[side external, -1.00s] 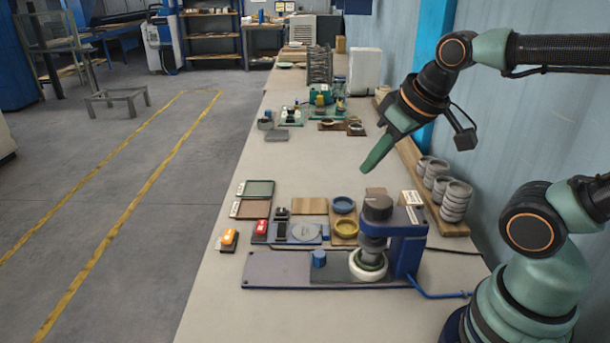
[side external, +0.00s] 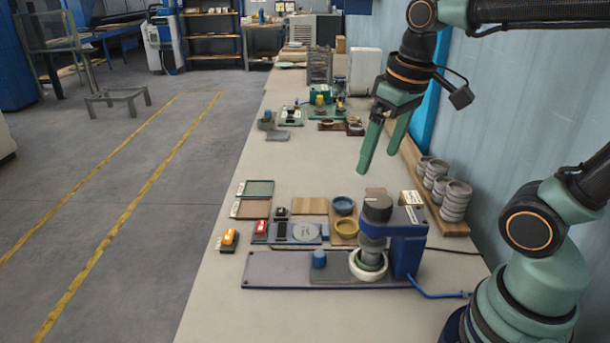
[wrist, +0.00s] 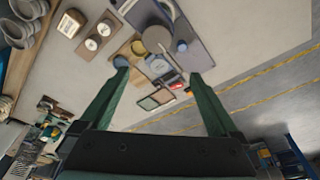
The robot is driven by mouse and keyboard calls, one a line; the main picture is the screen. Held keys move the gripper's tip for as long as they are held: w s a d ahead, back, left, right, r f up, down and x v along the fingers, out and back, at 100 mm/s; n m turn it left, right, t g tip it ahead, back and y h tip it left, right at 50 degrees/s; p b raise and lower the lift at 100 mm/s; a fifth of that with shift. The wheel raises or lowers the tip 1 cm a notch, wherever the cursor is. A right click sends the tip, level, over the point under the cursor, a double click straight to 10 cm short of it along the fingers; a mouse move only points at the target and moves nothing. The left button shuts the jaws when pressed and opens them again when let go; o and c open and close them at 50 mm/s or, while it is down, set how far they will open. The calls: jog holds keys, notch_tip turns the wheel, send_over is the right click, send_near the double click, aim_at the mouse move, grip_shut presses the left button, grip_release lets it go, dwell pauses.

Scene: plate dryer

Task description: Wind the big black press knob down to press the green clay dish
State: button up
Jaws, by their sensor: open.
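The big black press knob (side external: 376,207) tops the grey column of the blue press (side external: 408,248), and its round top shows in the wrist view (wrist: 157,39). Below the column, a white ring (side external: 368,274) sits on the press base (side external: 275,272). A thin green edge (side external: 371,265), perhaps the clay dish, shows inside the ring; the rest is hidden by the column. My gripper (side external: 378,160) is open and empty, pointing down above and beyond the knob, apart from it. In the wrist view its fingers (wrist: 160,70) are spread wide, with the knob past their tips.
A blue peg (side external: 319,259) stands on the base left of the ring. Blue and yellow dishes, trays and small coloured switches lie behind. Stacked grey bowls (side external: 455,201) stand on a wooden board at right. A blue hose (side external: 440,294) runs right; the front bench is clear.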

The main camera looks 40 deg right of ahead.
aim_at(379, 200)
jog(key=f, duration=0.3)
jog(key=f+g, duration=0.1)
jog(key=f, duration=0.3)
jog(key=d+f+g, duration=0.1)
jog(key=f, duration=0.2)
jog(key=shift+s+f, duration=0.2)
jog(key=shift+f, duration=0.1)
jog(key=c, duration=1.4)
